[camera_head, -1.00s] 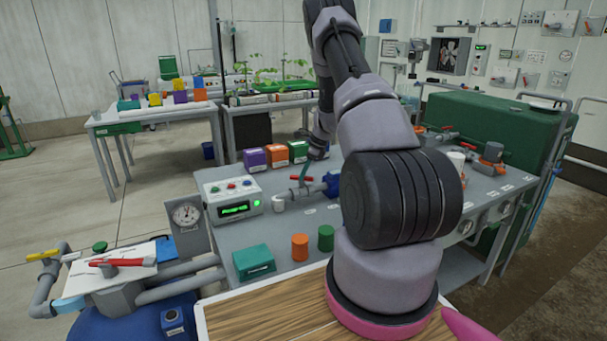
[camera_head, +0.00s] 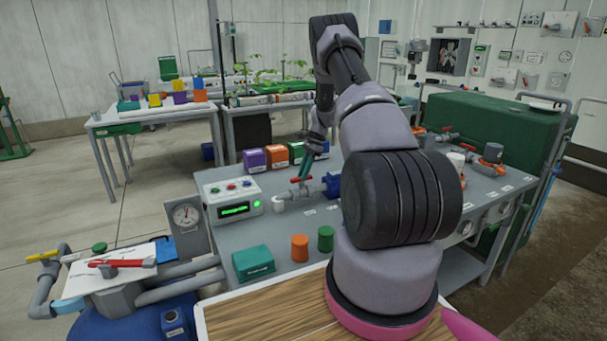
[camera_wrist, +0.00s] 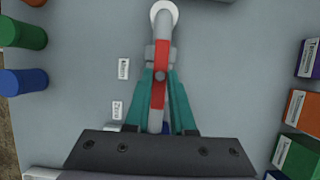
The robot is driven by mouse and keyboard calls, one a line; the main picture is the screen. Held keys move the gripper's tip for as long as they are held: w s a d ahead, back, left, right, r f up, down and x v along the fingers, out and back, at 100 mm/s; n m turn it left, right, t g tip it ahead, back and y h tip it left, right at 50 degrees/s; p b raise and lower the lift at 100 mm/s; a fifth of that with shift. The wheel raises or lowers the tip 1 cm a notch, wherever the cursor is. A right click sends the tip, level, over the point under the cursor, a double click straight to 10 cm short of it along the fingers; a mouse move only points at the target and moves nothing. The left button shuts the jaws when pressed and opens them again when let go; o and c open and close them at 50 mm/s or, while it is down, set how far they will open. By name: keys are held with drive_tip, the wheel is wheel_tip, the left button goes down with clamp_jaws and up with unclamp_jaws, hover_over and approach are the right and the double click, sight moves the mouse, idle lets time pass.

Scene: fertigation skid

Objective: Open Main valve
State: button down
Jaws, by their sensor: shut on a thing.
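The valve is a red lever (camera_wrist: 160,75) on a grey pipe with a white end cap, on the grey bench. In the wrist view the lever lies roughly in line with the pipe. In the head view my gripper (camera_head: 305,174) reaches down to the lever from above.
Purple, orange and green boxes (camera_head: 276,156) stand behind the valve. The control box (camera_head: 233,200) is to its left. Orange (camera_head: 300,248) and green (camera_head: 326,238) cylinders and a teal box (camera_head: 253,261) stand in front. Another red lever (camera_head: 115,263) is at the lower left.

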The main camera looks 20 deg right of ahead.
idle(0.5)
drive_tip(key=c, duration=0.8)
unclamp_jaws()
drive_tip(key=shift+o, duration=0.2)
drive_tip(key=v, duration=1)
drive_tip(key=shift+d+r, duration=0.25)
drive_tip(key=shift+r, duration=0.1)
